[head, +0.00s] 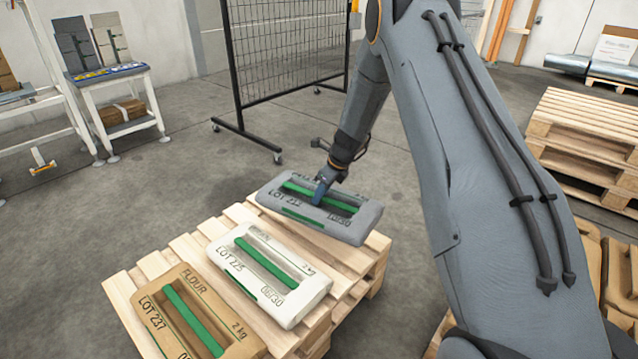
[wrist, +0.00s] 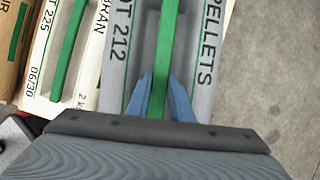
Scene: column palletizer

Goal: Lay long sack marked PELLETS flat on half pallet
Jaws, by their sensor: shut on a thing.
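The long grey sack marked PELLETS (head: 345,225) is over the far right end of the half pallet (head: 122,292). It has a green bar handle along its recessed middle and reads LOT 212 in the wrist view (wrist: 205,70). It lies roughly level, its long side along the pallet's end. Whether its underside touches the slats cannot be told. My gripper (head: 322,192) is shut on the green bar from above. Its blue fingers stand on either side of the bar in the wrist view (wrist: 162,95).
A white BRAN sack (head: 310,285) and a brown FLOUR sack (head: 235,318) lie beside it on the pallet. A black mesh screen (head: 285,50) stands behind. Stacked pallets (head: 580,130) are at right, a white side table (head: 110,80) at left. Floor between is clear.

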